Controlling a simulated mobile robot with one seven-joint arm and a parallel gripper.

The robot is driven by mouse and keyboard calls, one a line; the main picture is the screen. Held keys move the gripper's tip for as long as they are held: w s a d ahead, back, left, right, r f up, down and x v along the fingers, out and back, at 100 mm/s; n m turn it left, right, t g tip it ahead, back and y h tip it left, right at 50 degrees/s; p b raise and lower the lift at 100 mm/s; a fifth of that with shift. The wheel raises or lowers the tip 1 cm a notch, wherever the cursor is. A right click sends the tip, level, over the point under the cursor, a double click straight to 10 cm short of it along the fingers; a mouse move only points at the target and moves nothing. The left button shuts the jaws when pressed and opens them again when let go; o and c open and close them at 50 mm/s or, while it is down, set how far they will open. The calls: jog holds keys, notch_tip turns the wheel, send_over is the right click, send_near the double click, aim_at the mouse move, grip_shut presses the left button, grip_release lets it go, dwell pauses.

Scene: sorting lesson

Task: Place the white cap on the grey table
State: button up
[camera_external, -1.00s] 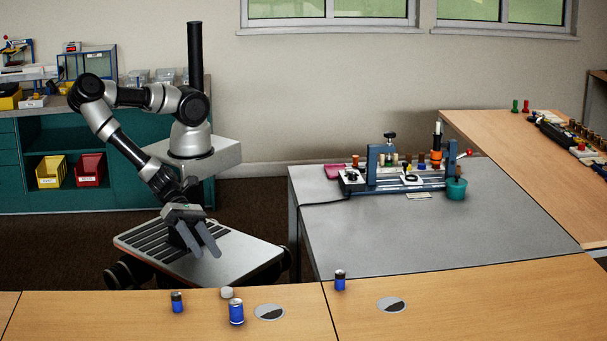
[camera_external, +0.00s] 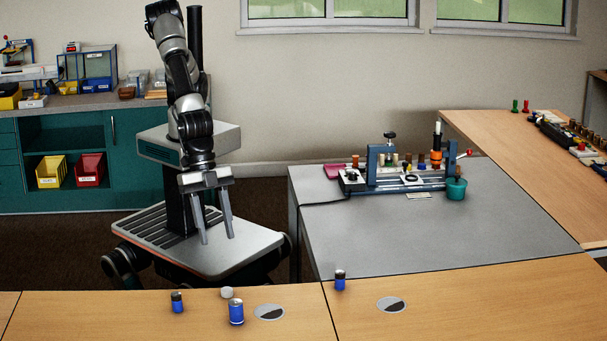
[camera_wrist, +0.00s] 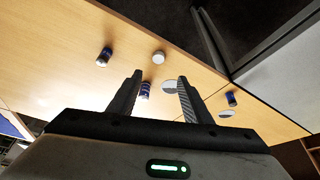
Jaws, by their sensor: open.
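The white cap (camera_external: 227,292) is a small round piece on the wooden table, just behind a blue can-like cylinder (camera_external: 236,313). It also shows in the wrist view (camera_wrist: 158,57), beyond my fingers. My gripper (camera_external: 218,241) is open and empty, fingers pointing down, above my own base and behind the wooden table, apart from the cap. It shows in the wrist view (camera_wrist: 159,75) with its two fingers spread. The grey table (camera_external: 400,230) stands right of my base, its front part bare.
Two more blue cylinders with dark tops stand on the wooden table (camera_external: 80,315), one left (camera_external: 177,302) and one right (camera_external: 340,280). Two round inset discs lie there (camera_external: 269,312). A blue-framed apparatus (camera_external: 405,168) and a teal pot (camera_external: 456,188) occupy the grey table's back.

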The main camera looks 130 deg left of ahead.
jog(key=b, duration=0.1)
send_near(226, 289)
jog(key=shift+w+f, duration=0.35)
jog(key=shift+f, duration=0.15)
jog(key=shift+w+f, duration=0.3)
jog(key=shift+f, duration=0.25)
jog(key=shift+s+b+x, duration=0.1)
jog(key=shift+b+x, duration=0.15)
jog(key=shift+x, duration=1.1)
jog(key=shift+s+b+x, duration=0.15)
jog(key=shift+b+x, duration=0.05)
jog(key=shift+x, duration=1.2)
jog(key=shift+d, duration=0.15)
grip_shut()
